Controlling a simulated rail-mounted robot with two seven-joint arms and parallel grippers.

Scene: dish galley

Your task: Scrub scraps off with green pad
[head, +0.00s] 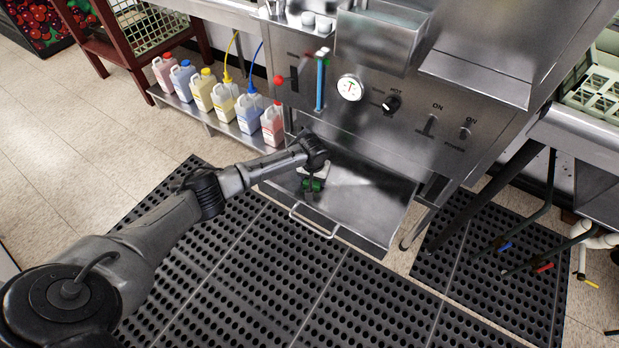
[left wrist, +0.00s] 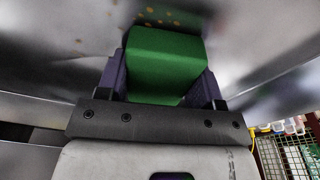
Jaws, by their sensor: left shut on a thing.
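My left gripper (head: 310,180) is shut on the green pad (head: 315,185), inside an open steel tray (head: 372,203) low on the machine. In the left wrist view the green pad (left wrist: 165,65) is held between the two dark fingers of my left gripper (left wrist: 165,82). Small orange-brown scraps (left wrist: 152,14) are scattered on the steel just past the pad's far end. I cannot tell whether the pad touches the steel. In the head view the scraps are too small to make out. My right gripper is in neither view.
The tray's front handle (head: 312,222) sticks out over black perforated floor mats (head: 270,265). Several bottles (head: 225,98) stand on a low shelf left of the machine. The machine's control panel (head: 400,105) overhangs the tray. A table with a light rack (head: 600,88) is at right.

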